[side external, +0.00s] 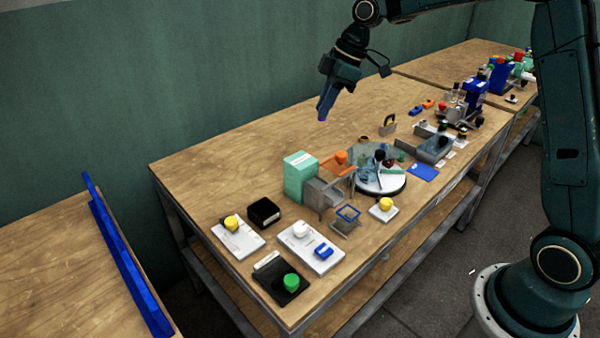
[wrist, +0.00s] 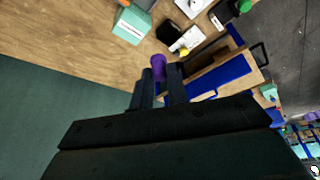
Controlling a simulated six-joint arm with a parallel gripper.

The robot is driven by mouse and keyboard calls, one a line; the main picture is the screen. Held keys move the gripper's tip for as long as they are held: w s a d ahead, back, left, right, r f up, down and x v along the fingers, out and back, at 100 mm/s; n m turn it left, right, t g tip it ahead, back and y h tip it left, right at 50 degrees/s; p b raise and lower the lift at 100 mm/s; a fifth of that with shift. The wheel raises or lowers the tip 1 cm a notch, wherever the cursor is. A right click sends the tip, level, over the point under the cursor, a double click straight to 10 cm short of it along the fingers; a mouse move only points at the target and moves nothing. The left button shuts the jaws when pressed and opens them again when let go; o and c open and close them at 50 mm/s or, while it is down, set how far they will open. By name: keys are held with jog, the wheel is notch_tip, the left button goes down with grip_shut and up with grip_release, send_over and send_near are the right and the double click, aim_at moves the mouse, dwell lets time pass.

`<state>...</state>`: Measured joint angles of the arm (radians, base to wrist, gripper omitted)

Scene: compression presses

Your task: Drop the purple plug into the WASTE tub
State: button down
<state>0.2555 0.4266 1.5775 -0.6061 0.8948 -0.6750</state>
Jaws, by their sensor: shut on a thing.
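My gripper (side external: 325,106) is raised above the far side of the wooden table in the side external view. It is shut on the purple plug (wrist: 158,66), which shows between the fingertips in the wrist view. In the side external view only a small purple tip of the plug (side external: 322,119) shows below the fingers. The plug is well above the table and touches nothing but the fingers. I cannot make out which container is the WASTE tub; no label is readable.
A mint-green box (side external: 300,176) stands mid-table beside a grey bin (side external: 326,197). A black box (side external: 263,212) and pads with yellow, white and green knobs sit at the near end. A round turntable (side external: 379,185) holds dark items. The table's back left is bare.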

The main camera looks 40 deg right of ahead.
jog(key=a+r+x, duration=0.1)
jog(key=a+x, duration=0.1)
jog(key=x, duration=0.9)
jog(key=w+a+r+x, duration=0.1)
jog(key=a+x, duration=0.1)
jog(key=x, duration=0.9)
jog(key=shift+w+a, duration=0.3)
jog(key=shift+f, duration=2.9)
jog(key=c, duration=1.3)
grip_release()
